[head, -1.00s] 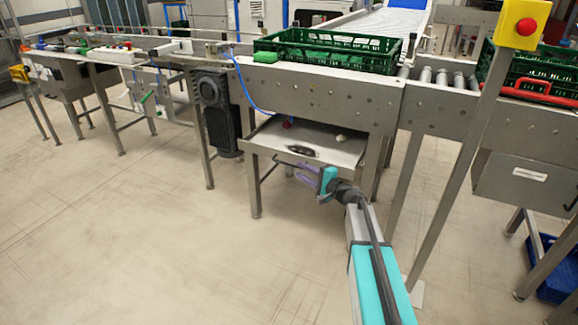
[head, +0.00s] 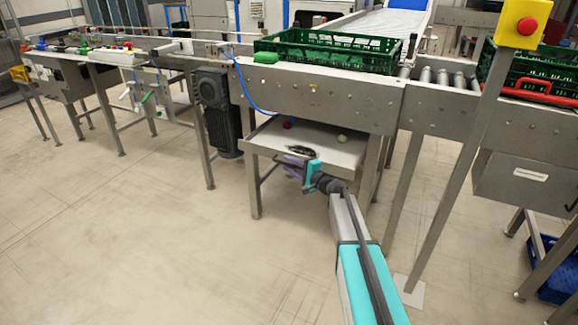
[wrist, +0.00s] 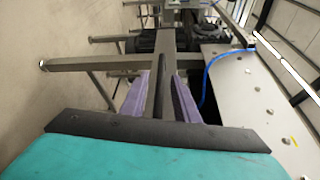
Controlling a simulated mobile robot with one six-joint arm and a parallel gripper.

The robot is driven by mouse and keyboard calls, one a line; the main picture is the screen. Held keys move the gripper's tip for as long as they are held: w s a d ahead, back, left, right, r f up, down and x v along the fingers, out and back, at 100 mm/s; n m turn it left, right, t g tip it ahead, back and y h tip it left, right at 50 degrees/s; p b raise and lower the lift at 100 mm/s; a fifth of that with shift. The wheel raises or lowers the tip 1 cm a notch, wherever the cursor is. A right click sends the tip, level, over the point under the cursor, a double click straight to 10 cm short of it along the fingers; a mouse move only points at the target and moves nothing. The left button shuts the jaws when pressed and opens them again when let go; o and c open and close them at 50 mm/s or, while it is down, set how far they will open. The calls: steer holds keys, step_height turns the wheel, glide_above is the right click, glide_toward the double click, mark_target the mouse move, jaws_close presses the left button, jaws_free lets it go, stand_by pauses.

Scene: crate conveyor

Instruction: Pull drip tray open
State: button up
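The drip tray (head: 320,148) is a shallow grey metal tray under the conveyor frame. A dark oval mark or opening (head: 301,150) shows near its front edge. A small red item (head: 287,125) and a pale one (head: 342,138) lie at its back. My gripper (head: 291,165) is at the tray's front edge, left of the middle, and hides part of that edge. In the wrist view its two purple fingers (wrist: 162,95) stand apart on either side of a grey metal strip. I cannot tell whether they touch it.
The conveyor frame (head: 310,95) sits above the tray, with a green crate (head: 330,62) on top. A blue hose (head: 247,85) hangs at its left, beside a dark motor (head: 215,110). A slanted post (head: 455,180) stands at right. The floor (head: 150,240) in front is clear.

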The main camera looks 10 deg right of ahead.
jaws_close()
steer(key=shift+a, duration=0.15)
steer(key=s+a+b, duration=0.7)
steer(key=s+a, duration=0.3)
steer(key=s, duration=0.4)
steer(key=shift+s+b, duration=0.25)
steer(key=shift+b, duration=0.1)
jaws_free()
steer(key=shift+s, duration=0.1)
stand_by(0.4)
